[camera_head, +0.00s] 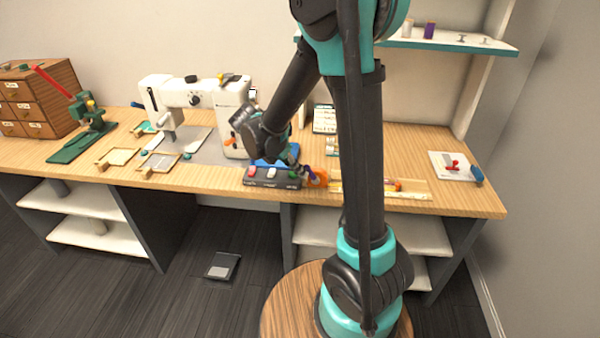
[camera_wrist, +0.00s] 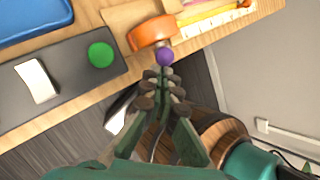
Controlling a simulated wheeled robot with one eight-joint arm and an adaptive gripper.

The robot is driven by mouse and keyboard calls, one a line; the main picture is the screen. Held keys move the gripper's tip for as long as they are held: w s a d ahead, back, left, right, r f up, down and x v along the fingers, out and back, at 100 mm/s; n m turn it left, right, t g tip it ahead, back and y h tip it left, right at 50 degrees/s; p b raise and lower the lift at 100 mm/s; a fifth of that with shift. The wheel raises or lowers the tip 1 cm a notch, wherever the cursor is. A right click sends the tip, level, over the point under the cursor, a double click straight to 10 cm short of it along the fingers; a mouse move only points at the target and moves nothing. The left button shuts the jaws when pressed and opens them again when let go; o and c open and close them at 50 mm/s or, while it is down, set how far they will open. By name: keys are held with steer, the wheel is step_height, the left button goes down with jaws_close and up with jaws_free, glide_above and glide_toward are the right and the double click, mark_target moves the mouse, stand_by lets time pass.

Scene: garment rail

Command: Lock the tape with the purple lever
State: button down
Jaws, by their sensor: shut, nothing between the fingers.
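The purple lever (camera_wrist: 166,56) shows as a round purple knob beside the orange tape case (camera_wrist: 152,33) in the wrist view. A yellow-and-white tape strip (camera_wrist: 215,20) runs from the case to the upper right. In the head view the orange case (camera_head: 321,178) sits at the table's front edge, with the strip to its right. My gripper (camera_wrist: 162,85) is shut and empty, its fingertips just below the purple knob in the wrist view. I cannot tell whether they touch it. In the head view my arm hides part of the strip and most of my gripper.
A dark panel (camera_head: 272,184) with red, white and green buttons lies left of the tape; its green button (camera_wrist: 101,54) is close to my gripper. A blue tray (camera_wrist: 30,16) lies behind the panel. A white sewing machine (camera_head: 195,95) stands further left.

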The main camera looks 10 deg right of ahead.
mark_target(316, 180)
steer(key=shift+s+d+r+t+y, duration=0.1)
steer(key=shift+d+r+t+y, duration=0.1)
steer(key=shift+y, duration=0.4)
steer(key=shift+d+r+t+y, duration=0.1)
steer(key=shift+t+y, duration=0.1)
steer(key=shift+y, duration=0.4)
steer(key=shift+s+d+r, duration=0.15)
steer(key=shift+d+r, duration=0.05)
steer(key=shift+d, duration=0.15)
steer(key=shift+s+d+r+y, duration=0.1)
steer(key=shift+d+r+y, duration=0.05)
steer(key=shift+d+y, duration=0.3)
steer(key=d+y, duration=0.1)
steer(key=d+t+y, duration=0.1)
steer(key=y, duration=0.1)
steer(key=s+d+m+y, duration=0.1)
steer(key=y, duration=0.1)
steer(key=shift+r+t, duration=0.25)
steer(key=shift+t, duration=0.15)
steer(key=shift+s+d, duration=0.1)
steer(key=shift+d, duration=0.15)
steer(key=shift+r, duration=0.1)
steer(key=shift+r, duration=0.65)
